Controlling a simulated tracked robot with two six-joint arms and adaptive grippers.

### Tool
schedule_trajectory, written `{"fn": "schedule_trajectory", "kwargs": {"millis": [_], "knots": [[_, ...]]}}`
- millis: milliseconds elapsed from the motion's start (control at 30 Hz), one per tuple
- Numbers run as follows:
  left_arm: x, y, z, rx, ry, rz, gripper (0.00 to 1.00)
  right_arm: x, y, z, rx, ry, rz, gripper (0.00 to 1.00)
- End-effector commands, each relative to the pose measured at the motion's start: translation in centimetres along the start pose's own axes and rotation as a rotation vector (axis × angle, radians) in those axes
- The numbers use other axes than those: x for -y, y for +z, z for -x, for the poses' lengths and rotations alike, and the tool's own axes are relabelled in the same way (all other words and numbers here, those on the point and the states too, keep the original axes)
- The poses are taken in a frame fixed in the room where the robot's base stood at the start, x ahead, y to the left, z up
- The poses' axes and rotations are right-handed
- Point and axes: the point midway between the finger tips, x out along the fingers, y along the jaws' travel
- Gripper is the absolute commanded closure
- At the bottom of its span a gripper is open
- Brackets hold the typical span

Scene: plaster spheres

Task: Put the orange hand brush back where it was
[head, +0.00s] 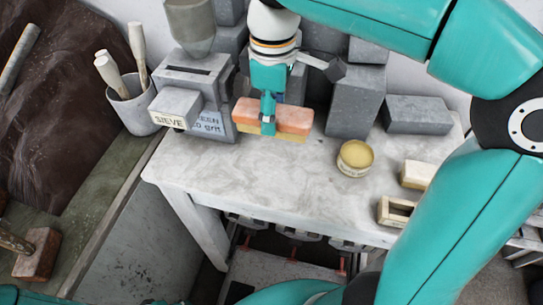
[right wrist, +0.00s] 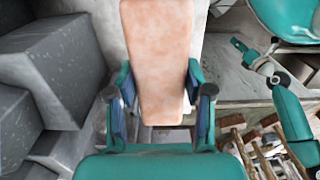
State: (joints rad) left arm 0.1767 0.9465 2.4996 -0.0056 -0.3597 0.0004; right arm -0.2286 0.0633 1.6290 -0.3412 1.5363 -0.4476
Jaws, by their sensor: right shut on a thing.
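The orange hand brush (head: 295,119) is a long block with pale yellow bristles underneath. It is level, over the back of the pale worktable (head: 250,178), right of the grey sieve box (head: 185,104). I cannot tell whether its bristles touch the tabletop. My right gripper (head: 268,122) comes down from above and is shut across the brush's middle. In the right wrist view the brush (right wrist: 157,60) lies between both fingers of the gripper (right wrist: 160,100).
Grey blocks (head: 355,98) stand behind and right of the brush. A round yellow tin (head: 355,158) and small pale blocks (head: 417,174) sit to the right. A tool pot (head: 135,104) stands left of the sieve box. The table's middle and front left are clear.

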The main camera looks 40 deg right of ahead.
Motion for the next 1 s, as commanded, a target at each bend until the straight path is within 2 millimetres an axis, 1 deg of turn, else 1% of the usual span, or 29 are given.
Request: {"fn": "schedule_trajectory", "kwargs": {"millis": [33, 100, 200, 333, 400, 567, 833, 900, 1000], "knots": [[0.1, 0.0, -0.1, -0.001, 0.000, 0.000, 0.60, 0.0, 0.1, -1.6, 0.006, -0.003, -0.002, 0.76], [0.1, 0.0, -0.2, -0.001, 0.000, 0.000, 0.60, 0.0, 0.2, -3.5, 0.005, -0.003, -0.002, 0.76], [0.1, 0.0, -0.2, -0.001, 0.000, 0.000, 0.60, 0.0, 0.2, -6.0, 0.004, -0.003, -0.002, 0.76], [0.0, 0.0, -0.1, -0.001, 0.000, 0.000, 0.60, 0.0, 0.1, -8.4, 0.002, -0.002, -0.002, 0.76], [0.0, 0.0, -0.1, -0.001, 0.000, 0.000, 0.60, 0.0, 0.0, -9.2, 0.001, -0.001, -0.001, 0.76], [0.0, 0.0, -0.1, -0.001, 0.000, 0.000, 0.60, 0.0, -0.1, -10.2, 0.000, 0.001, 0.000, 0.76], [0.0, -0.1, 0.0, -0.001, 0.000, 0.000, 0.60, 0.0, -0.1, -13.7, 0.002, -0.001, 0.000, 0.76], [0.0, -0.1, 0.0, -0.001, 0.000, 0.000, 0.60, 0.0, -0.1, -14.1, -0.001, 0.000, 0.000, 0.76], [0.0, -0.1, 0.0, -0.001, 0.000, 0.000, 0.60, 0.0, -0.1, -14.1, -0.002, 0.001, 0.001, 0.76]]}}
